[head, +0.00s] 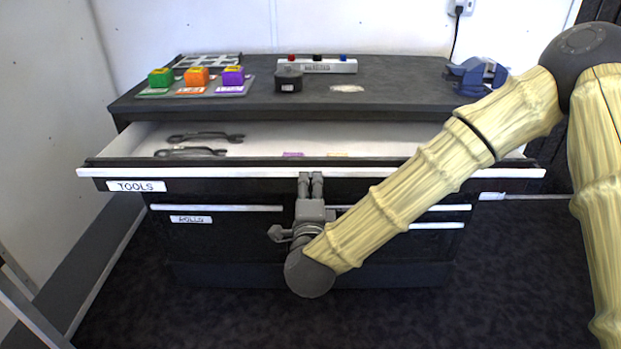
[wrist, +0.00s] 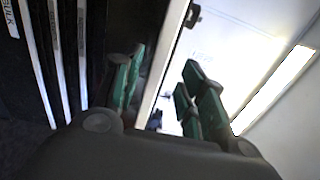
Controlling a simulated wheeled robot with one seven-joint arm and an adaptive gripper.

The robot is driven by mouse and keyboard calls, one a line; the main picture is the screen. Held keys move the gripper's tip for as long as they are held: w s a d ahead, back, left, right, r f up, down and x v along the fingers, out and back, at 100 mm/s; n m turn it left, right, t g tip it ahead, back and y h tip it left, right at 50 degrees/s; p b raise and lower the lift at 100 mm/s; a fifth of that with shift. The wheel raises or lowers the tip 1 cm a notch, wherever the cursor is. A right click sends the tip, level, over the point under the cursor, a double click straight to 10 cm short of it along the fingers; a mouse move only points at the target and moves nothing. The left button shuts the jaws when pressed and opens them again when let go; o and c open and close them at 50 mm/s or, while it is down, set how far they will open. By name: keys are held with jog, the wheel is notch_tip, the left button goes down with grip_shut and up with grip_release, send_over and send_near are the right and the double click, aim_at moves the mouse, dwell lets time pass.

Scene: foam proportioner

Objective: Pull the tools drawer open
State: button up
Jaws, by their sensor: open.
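The tools drawer (head: 220,185) is the top drawer of the dark cabinet, with a "TOOLS" label at its left. It stands pulled out, and its white inside holds wrenches (head: 205,137). A light handle strip runs along its front edge. My gripper (head: 311,178) is in front of the drawer face, near the middle, with its fingers pointing up at the strip. In the wrist view my gripper (wrist: 160,85) is open, with the drawer's light edge (wrist: 168,65) showing between the green-padded fingers. I cannot tell whether the fingers touch it.
Below are more drawers, one labelled "ROLLS" (head: 190,219). The cabinet top (head: 400,97) carries coloured blocks (head: 196,77), a black box (head: 288,79), a strip with coloured knobs (head: 316,66) and a blue vise (head: 477,75). The floor in front (head: 440,315) is clear.

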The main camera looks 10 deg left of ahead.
jog(key=shift+s+d, duration=0.15)
jog(key=shift+s, duration=1.15)
jog(key=shift+s+d, duration=0.15)
jog(key=shift+s, duration=1.15)
jog(key=s+d+f+n+g, duration=0.4)
jog(key=s+d+f, duration=0.1)
jog(key=f, duration=0.8)
jog(key=s+d+f+n+g, duration=0.4)
jog(key=s+d+f, duration=0.15)
jog(key=f, duration=0.65)
jog(key=s+d+f+n+g, duration=0.4)
jog(key=s+d+f, duration=0.15)
jog(key=f, duration=0.75)
jog(key=s+d+f+n+g+h, duration=0.2)
jog(key=s+d+f+n+g, duration=0.35)
jog(key=s+d, duration=0.95)
notch_tip(320, 180, up, 14)
jog(key=a+m+p, duration=0.1)
jog(key=p, duration=1.5)
jog(key=shift+s, duration=0.45)
